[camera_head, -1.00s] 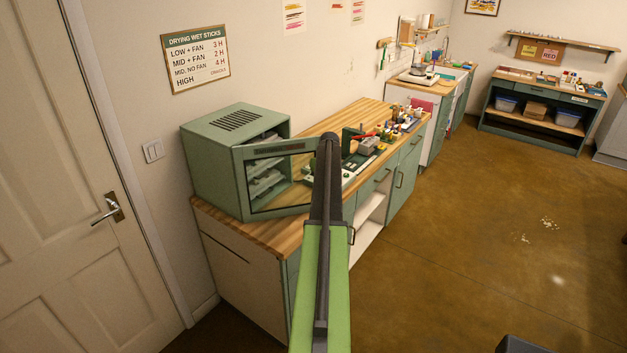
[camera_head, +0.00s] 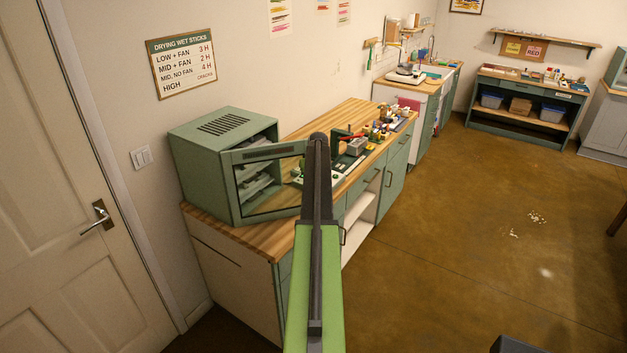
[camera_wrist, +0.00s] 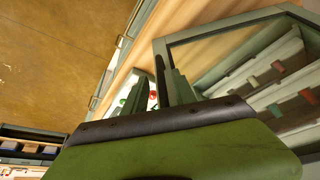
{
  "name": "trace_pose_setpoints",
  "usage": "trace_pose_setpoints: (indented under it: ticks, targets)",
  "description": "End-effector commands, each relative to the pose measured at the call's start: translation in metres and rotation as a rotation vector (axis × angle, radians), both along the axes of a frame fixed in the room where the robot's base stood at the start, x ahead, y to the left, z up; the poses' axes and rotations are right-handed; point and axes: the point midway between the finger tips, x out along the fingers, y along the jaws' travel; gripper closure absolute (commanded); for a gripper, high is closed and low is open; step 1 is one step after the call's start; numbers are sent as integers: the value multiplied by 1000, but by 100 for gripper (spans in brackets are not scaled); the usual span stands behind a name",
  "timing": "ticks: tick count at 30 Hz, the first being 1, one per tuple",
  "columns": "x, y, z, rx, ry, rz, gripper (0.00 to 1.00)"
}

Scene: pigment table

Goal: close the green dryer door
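The green dryer (camera_head: 205,170) stands on the near left end of the wooden counter. Its green-framed glass door (camera_head: 270,212) stands wide open, swung out toward the right of the dryer. In the head view, the end of my arm overlaps the area just right of the door's free edge and hides my fingers. In the wrist view, my gripper (camera_wrist: 166,72) points up, with the fingers close to the left of the door's frame (camera_wrist: 163,45). I cannot tell whether they touch it, and the gap between the fingers is unclear. Racks of coloured sticks show through the glass.
The wooden counter (camera_head: 345,118) runs back to the right with paint bottles and a tray of small items on it. A closed white room door (camera_head: 60,200) is at the left. The brown floor (camera_head: 450,230) is open at the right.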

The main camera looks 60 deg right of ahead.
Motion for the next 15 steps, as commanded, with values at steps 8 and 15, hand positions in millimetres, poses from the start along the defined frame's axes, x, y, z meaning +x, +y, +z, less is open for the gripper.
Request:
trace_pose_setpoints:
  ticks: [8, 15]
  targets:
    - [-16, 18, 67, -1, 1, 0, 67]
    - [-32, 34, 120, -1, 1, -1, 67]
